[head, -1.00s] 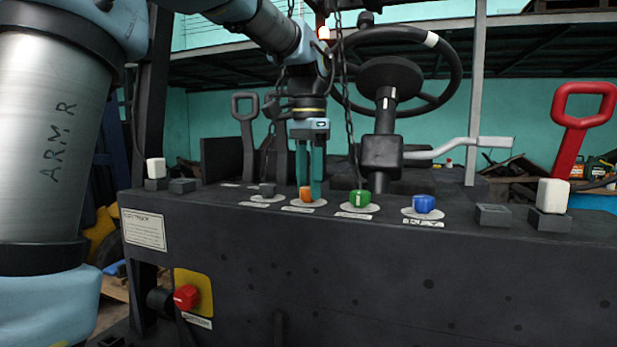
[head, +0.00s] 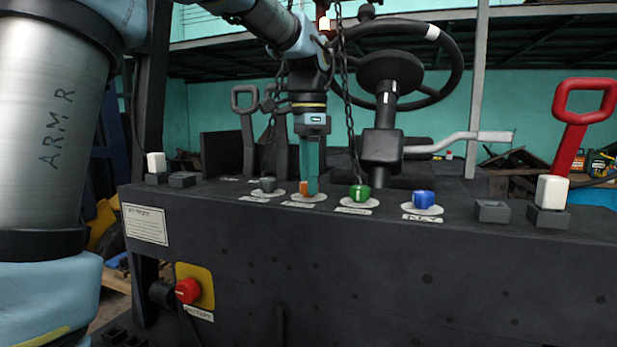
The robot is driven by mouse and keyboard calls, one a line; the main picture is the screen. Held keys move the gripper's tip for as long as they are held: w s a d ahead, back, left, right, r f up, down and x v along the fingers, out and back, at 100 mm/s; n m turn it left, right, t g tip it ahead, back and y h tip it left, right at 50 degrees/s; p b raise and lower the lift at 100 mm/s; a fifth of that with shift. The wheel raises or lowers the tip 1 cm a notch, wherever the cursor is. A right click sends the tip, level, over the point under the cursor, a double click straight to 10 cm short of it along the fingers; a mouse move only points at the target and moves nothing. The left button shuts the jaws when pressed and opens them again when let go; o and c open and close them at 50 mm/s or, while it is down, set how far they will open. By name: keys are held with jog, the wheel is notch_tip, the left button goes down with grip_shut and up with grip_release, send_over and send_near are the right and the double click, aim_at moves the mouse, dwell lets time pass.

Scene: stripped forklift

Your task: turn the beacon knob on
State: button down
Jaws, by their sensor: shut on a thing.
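An orange knob (head: 304,188) sits on a pale round plate on the dark console, in the head view. My gripper (head: 311,187) points straight down over it, with its teal fingers shut on the orange knob. The fingers overlap in this view and hide the knob's right part. The label in front of the orange knob is too small to read, so I cannot tell from it whether this is the beacon knob. A small orange and white glow (head: 323,22) shows above, behind my arm.
A grey knob (head: 267,185) stands close left of the orange one, a green knob (head: 359,193) and a blue knob (head: 424,199) to the right. A chain (head: 350,110) hangs near my gripper. The steering wheel (head: 455,70) and a red lever (head: 572,140) rise behind.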

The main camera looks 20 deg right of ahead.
jog(key=shift+c, duration=1.8)
grip_release()
jog(key=shift+r, duration=0.1)
notch_tip(320, 180, up, 11)
jog(key=b, duration=0.1)
jog(key=shift+f+b, duration=0.2)
jog(key=shift+b, duration=0.1)
